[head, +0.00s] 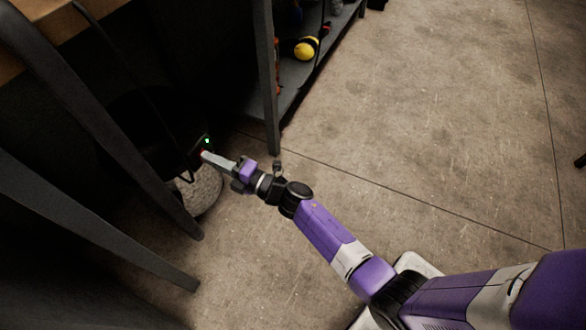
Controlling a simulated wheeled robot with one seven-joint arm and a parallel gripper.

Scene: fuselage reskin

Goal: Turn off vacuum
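The vacuum (193,160) appears to be the dark unit in shadow under the workbench at left, with a small lit green light (207,141) on it. A pale, rough-textured rounded part (201,190) shows below it. My gripper (205,156) reaches in from the right, its fingertips at the unit's front just below the green light. A small reddish spot shows at the fingertips. I cannot tell whether they touch the unit. The fingers look close together, but any gap is too small to make out. The switch is not clearly visible.
Dark slanted workbench legs (100,118) stand left of and in front of the unit. A shelf rack post (267,75) rises just behind my gripper. A yellow and black object (306,48) lies on the rack's lower shelf. Concrete floor (430,110) to the right is open.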

